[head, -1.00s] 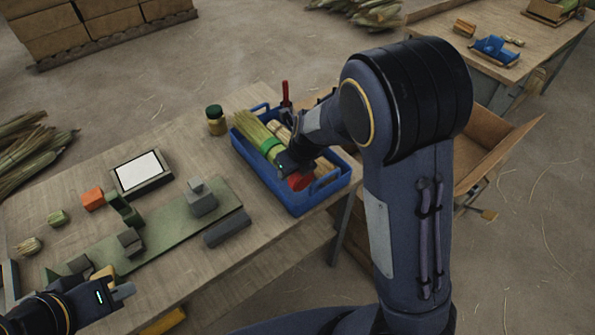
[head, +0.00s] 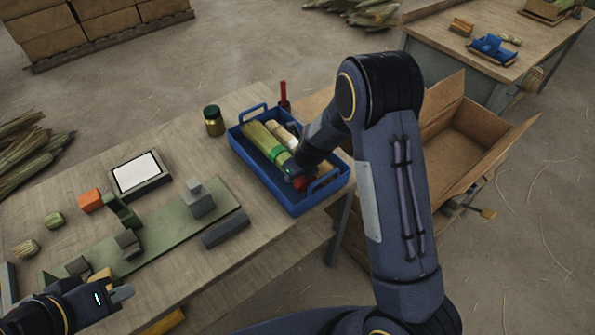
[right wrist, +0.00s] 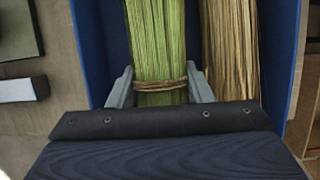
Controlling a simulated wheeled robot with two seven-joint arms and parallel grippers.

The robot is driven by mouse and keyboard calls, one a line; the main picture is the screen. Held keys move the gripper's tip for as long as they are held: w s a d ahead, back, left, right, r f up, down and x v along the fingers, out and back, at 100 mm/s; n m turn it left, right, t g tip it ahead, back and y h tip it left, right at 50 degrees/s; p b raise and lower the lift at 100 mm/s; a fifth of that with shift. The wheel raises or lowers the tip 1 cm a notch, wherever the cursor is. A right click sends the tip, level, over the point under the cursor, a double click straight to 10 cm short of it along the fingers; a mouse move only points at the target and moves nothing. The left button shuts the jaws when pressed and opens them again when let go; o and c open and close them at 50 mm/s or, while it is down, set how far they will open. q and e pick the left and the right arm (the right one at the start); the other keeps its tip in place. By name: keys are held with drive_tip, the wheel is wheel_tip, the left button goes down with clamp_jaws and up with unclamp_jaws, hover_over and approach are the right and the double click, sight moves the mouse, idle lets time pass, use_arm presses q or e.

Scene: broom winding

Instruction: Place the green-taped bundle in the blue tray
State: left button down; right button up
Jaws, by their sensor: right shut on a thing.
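The green-taped bundle (head: 261,137) lies lengthwise within the walls of the blue tray (head: 309,207). Its pale green stalks point to the far left. My right gripper (right wrist: 160,92) is shut on it, one finger on each side near a brown tie. The wrist view also shows the green bundle (right wrist: 157,40) between blue tray walls (right wrist: 284,40). Whether it touches the tray floor is hidden. My left gripper (head: 118,294) is over the near left of the table, away from the tray; its jaw gap is unclear.
A tan bundle (right wrist: 229,50) lies beside the green one in the tray. A red piece (head: 300,184) shows under my right gripper. A jar (head: 214,121) and a red-handled tool (head: 283,95) stand by the tray. An open cardboard box (head: 455,150) is to the right.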

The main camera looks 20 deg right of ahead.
drive_tip(key=shift+f, duration=0.1)
drive_tip(key=shift+f+b, duration=0.35)
drive_tip(key=shift+f, duration=0.15)
drive_tip(key=o, duration=1)
drive_tip(key=shift+r, duration=0.1)
